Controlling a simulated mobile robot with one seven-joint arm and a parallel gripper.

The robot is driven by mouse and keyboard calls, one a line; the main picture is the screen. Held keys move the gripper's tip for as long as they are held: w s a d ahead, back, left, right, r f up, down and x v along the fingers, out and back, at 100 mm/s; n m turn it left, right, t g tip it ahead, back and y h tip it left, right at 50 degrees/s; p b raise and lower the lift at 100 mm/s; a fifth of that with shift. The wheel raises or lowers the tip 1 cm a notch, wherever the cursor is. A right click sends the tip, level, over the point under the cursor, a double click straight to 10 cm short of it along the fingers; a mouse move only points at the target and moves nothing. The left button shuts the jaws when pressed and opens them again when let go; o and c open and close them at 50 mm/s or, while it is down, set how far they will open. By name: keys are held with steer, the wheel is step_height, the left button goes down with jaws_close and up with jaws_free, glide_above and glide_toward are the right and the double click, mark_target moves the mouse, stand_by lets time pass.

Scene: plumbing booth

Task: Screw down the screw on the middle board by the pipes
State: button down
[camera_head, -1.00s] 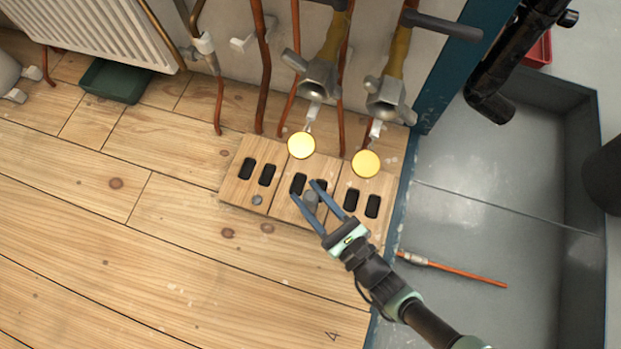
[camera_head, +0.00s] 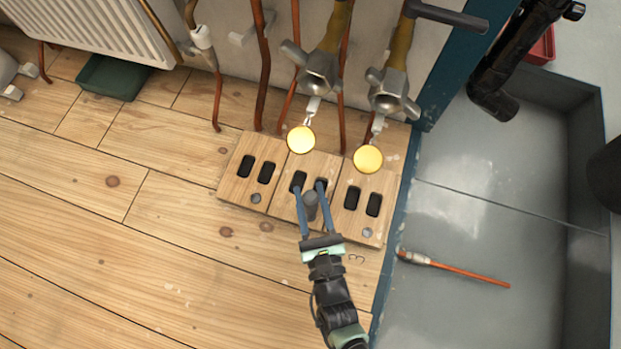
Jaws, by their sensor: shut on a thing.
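The middle board (camera_head: 320,165) is a light wooden board with two dark slots, lying on the floor below the pipes between two similar boards. Its grey screw (camera_head: 310,205) stands proud near the board's front edge. My gripper (camera_head: 309,188) is over this board, its two blue fingers shut on the screw, one on each side. The fingers partly cover the slots. How deep the screw sits is hard to tell.
The left board (camera_head: 238,180) and right board (camera_head: 378,185) each show a flush screw head. Yellow round tags (camera_head: 301,139) hang from the valves (camera_head: 318,72) behind. A blue edge (camera_head: 396,215) borders the grey tray at right.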

steer(key=m+h+p, duration=0.1)
steer(key=m+h, duration=0.2)
steer(key=h, duration=0.1)
steer(key=m+h+p, duration=0.1)
steer(key=m+h, duration=0.1)
steer(key=h, duration=0.3)
steer(key=shift+w+r+m, duration=0.1)
steer(key=shift+r+m, duration=0.1)
steer(key=shift+m, duration=0.2)
steer(key=m+g+h, duration=0.1)
steer(key=m+h, duration=0.1)
steer(key=h, duration=0.1)
steer(key=m+g+h, duration=0.1)
steer(key=shift+f+g+h, duration=0.25)
steer(key=shift+g+h, duration=0.05)
steer(key=m+g+h+b, duration=0.2)
steer(key=m+h, duration=0.1)
steer(key=shift+f, duration=0.1)
steer(key=g+h, duration=0.1)
steer(key=m+g, duration=0.1)
steer(key=m+g+h, duration=0.1)
steer(key=shift+w+a+r+g+h, duration=0.1)
steer(key=shift+r+g+h, duration=0.2)
steer(key=shift+g, duration=0.1)
steer(key=shift+f+m+g+h, duration=0.1)
steer(key=shift+m+g+h, duration=0.2)
steer(key=shift+m+g, duration=0.25)
steer(key=shift+s, duration=0.2)
steer(key=shift+p, duration=0.4)
